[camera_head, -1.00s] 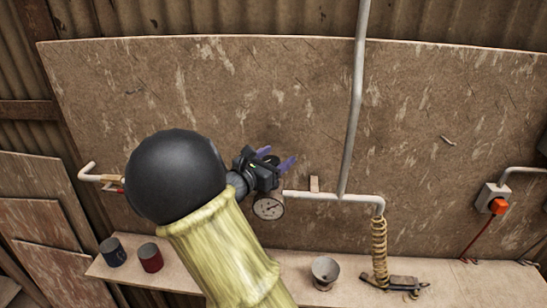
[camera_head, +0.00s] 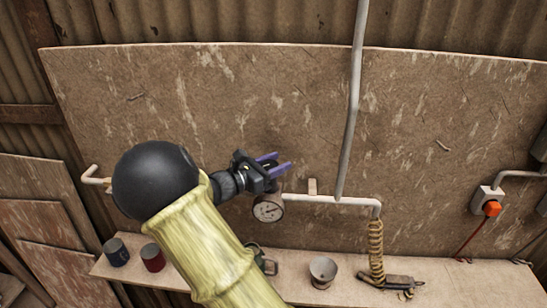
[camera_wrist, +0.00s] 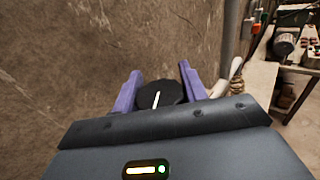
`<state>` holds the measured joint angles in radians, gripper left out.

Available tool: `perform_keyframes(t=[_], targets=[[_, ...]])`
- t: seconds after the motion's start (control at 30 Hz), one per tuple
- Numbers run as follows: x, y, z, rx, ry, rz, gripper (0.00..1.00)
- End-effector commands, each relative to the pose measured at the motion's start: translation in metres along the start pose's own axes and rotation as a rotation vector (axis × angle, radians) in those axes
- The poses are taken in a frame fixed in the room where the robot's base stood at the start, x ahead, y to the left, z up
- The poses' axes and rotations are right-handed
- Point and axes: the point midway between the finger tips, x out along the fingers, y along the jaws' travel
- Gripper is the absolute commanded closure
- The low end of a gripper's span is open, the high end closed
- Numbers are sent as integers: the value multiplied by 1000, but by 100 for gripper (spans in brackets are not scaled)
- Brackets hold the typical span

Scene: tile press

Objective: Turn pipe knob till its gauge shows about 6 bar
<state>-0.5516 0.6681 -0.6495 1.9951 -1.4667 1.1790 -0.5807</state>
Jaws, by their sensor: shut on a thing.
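The pipe knob is a black round disc with a white line (camera_wrist: 158,94) in the wrist view. It sits between the two purple fingers of my gripper (camera_wrist: 160,90), which is shut on it. In the head view my gripper (camera_head: 274,168) is at the board, just above the pipe's left part; the knob itself is hidden there. The round white gauge (camera_head: 268,208) hangs on the pipe (camera_head: 330,199) just below my gripper. Its needle is too small to read for sure.
A shelf (camera_head: 330,268) runs below, with a dark blue cup (camera_head: 117,252), a red cup (camera_head: 153,258), a grey cup (camera_head: 323,271) and a black tool (camera_head: 398,281) on it. A vertical pipe (camera_head: 352,110) stands right of my gripper. A socket with an orange plug (camera_head: 491,208) is far right.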

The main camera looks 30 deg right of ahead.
Motion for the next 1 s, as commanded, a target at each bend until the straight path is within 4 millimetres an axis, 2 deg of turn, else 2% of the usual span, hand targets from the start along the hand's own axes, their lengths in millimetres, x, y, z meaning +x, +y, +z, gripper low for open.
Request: perform_keyframes(t=[0.37, 0.4, 0.5, 0.83, 1.0], targets=[[-1, 2, 2, 3, -2, -16, 80], [-1, 2, 2, 3, -2, -16, 51], [-1, 1, 1, 2, -1, -17, 35], [-2, 1, 0, 1, 0, -18, 35], [-18, 2, -2, 2, 0, -16, 35]])
